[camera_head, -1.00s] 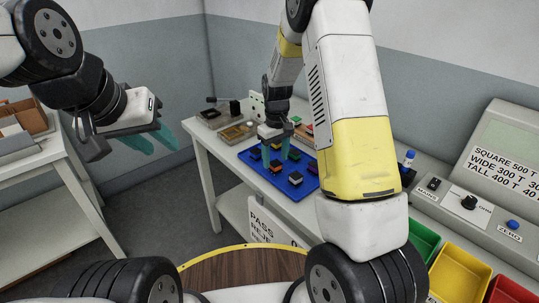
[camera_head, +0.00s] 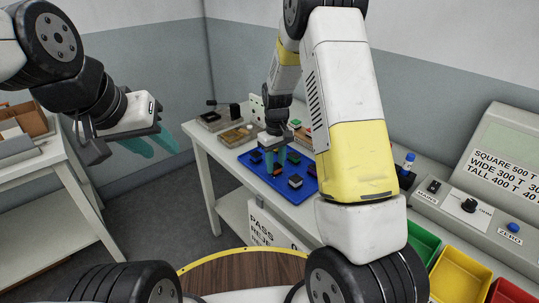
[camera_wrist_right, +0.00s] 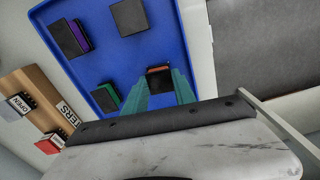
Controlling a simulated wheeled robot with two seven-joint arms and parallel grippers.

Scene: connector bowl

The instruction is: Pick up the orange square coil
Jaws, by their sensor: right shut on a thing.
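The orange square coil (camera_wrist_right: 159,79) is a small dark block with an orange band, on the blue tray (camera_wrist_right: 180,30). In the right wrist view it sits between the teal fingers of my right gripper (camera_wrist_right: 164,92), which is shut on it. In the head view my right gripper (camera_head: 275,162) reaches down over the blue tray (camera_head: 299,193), and its fingers largely hide the coil. My left gripper (camera_head: 149,144) is open and empty, in the air left of the table, with its teal fingers apart.
Other dark coils stand on the tray: one with purple (camera_wrist_right: 80,34), one with green (camera_wrist_right: 106,97), and a plain-topped one (camera_wrist_right: 130,17). A wooden holder (camera_wrist_right: 32,88) lies beside the tray. Green (camera_head: 423,240), yellow (camera_head: 459,274) and red bins stand at the right.

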